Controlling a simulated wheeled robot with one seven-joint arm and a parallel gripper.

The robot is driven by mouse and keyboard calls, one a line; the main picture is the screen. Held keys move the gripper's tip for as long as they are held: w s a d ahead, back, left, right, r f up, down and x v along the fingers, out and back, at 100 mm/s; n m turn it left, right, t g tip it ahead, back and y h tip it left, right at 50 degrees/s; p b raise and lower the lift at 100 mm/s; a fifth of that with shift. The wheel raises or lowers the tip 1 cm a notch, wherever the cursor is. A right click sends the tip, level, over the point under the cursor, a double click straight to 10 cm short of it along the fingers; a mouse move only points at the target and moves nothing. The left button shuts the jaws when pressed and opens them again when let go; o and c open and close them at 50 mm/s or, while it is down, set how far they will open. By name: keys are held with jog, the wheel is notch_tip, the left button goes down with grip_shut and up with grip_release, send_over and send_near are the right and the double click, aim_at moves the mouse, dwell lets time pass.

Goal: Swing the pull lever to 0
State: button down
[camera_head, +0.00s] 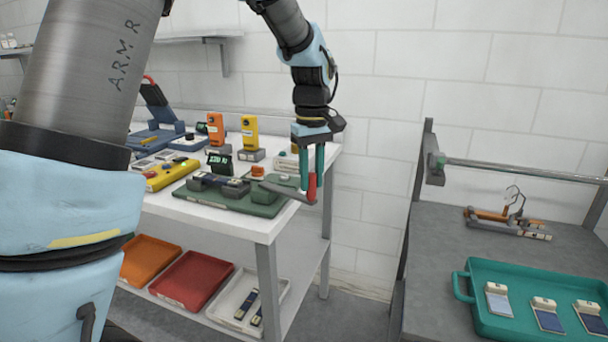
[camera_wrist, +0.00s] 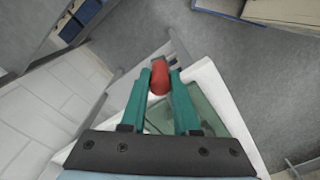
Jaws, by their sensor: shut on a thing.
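The pull lever's red grip (camera_head: 312,187) shows at the right end of the green-based device (camera_head: 230,200) on the white table, near the table's front right corner. A grey lever arm (camera_head: 291,192) runs from the device toward the grip. My gripper (camera_head: 312,182) points down with its green fingers around the red grip. In the wrist view the red grip (camera_wrist: 160,78) sits between the two fingertips (camera_wrist: 160,82), and the fingers are closed on it. The grip is partly hidden by the fingers. I cannot read any lever marking. A small dark display (camera_head: 220,162) with green characters stands behind the device.
The white table (camera_head: 240,223) holds yellow and orange instruments (camera_head: 215,129) behind the device. Orange, red and white trays (camera_head: 195,280) lie on the lower shelf. A grey bench (camera_head: 430,270) with a teal tray (camera_head: 480,320) stands at right, with open floor between.

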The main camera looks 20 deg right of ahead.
jog(key=shift+w+d+r+n+p, duration=0.1)
jog(key=shift+w+d+n+p, duration=0.75)
jog(key=shift+w+d+n, duration=0.65)
jog(key=shift+s+d, duration=0.1)
jog(key=c, duration=0.6)
grip_release()
jog(key=shift+c, duration=0.2)
notch_tip(320, 180, up, 11)
jog(key=b, duration=0.1)
jog(key=shift+b, duration=0.35)
